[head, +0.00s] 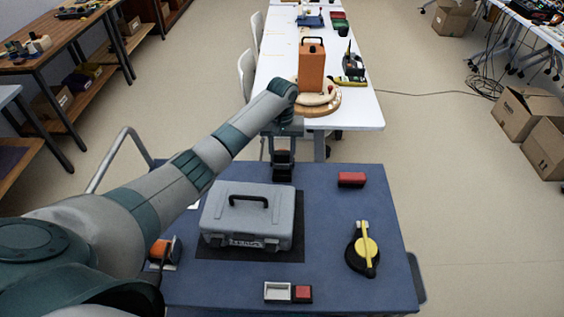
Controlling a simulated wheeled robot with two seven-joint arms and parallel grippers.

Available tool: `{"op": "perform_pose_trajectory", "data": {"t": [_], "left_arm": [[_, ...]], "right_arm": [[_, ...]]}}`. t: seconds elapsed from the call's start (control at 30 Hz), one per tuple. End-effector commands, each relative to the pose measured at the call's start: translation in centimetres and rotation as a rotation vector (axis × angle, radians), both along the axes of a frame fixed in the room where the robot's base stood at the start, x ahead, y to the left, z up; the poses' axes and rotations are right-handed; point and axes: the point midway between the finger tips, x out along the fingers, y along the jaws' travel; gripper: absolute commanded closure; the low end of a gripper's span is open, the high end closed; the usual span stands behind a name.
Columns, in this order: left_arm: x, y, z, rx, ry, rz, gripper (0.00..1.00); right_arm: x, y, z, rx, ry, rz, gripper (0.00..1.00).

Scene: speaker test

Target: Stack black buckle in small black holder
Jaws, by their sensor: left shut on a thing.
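My left gripper (283,160) reaches in from the left and points down at the far edge of the blue table, behind the grey case. It is shut on a small black thing, probably the black buckle (283,173), at the fingertips. The buckle and anything under it blend into one dark shape, so I cannot tell whether it touches the table or a holder. I cannot make out the small black holder separately. My right gripper is not in view.
The grey case (240,214) sits on a dark mat (262,252) on the blue table (340,225). A red block (351,179), a yellow-black tool (362,249) and a small white-and-red tray (276,292) lie around it. A white table (356,108) stands beyond.

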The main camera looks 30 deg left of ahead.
Motion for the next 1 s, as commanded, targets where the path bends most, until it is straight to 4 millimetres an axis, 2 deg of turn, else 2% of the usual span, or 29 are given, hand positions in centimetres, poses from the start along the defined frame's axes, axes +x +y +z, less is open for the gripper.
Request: {"op": "perform_pose_trajectory", "data": {"t": [0.17, 0.4, 1.0], "left_arm": [[-0.1, 0.0, -1.1, 0.0, 0.003, 0.001, 0.83], [0.0, 0.0, -3.7, 0.0, 0.001, 0.0, 0.83], [0.0, 0.0, -4.7, 0.0, 0.0, 0.001, 0.83]], "right_arm": [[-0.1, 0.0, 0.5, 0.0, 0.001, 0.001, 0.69], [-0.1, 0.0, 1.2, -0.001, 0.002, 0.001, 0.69], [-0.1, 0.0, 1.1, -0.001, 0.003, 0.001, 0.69]]}}
